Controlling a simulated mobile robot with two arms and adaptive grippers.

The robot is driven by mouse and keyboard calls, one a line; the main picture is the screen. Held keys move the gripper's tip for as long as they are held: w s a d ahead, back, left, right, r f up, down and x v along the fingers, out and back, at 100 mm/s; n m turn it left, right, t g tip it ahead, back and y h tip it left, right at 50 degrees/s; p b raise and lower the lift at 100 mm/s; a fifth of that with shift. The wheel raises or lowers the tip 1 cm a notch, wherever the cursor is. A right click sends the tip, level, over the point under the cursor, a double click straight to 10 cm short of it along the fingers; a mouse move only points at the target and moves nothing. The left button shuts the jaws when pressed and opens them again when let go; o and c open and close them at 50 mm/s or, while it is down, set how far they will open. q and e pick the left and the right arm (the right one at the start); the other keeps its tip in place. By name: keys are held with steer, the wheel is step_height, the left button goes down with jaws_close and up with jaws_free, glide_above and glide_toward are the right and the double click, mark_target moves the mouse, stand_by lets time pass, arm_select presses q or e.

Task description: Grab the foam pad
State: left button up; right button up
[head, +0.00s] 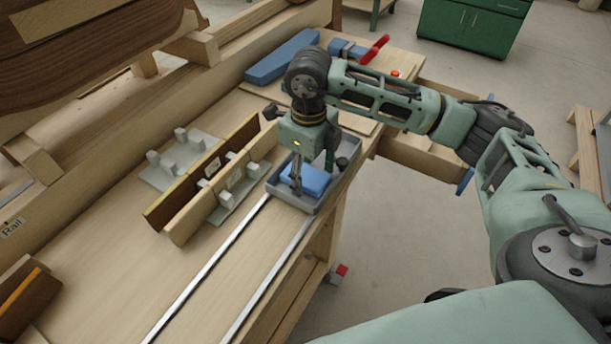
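A blue block that looks like the foam pad (316,182) lies in a shallow grey tray (300,203) near the bench's right edge. My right gripper (313,180) points down over the tray, directly above the pad. Its fingers are apart, one near the pad's left side and one near its far right side. I cannot tell whether they touch the pad. The gripper hides part of the pad. My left gripper is not in view.
Two metal rails (213,262) run along the bench toward the tray. Wooden strips in grey holders (181,158) stand left of it. Behind are a long blue block (282,57) and a red-handled clamp (375,49). Open floor lies right of the bench.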

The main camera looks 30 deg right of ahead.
steer(key=c, duration=0.6)
steer(key=shift+r, duration=0.15)
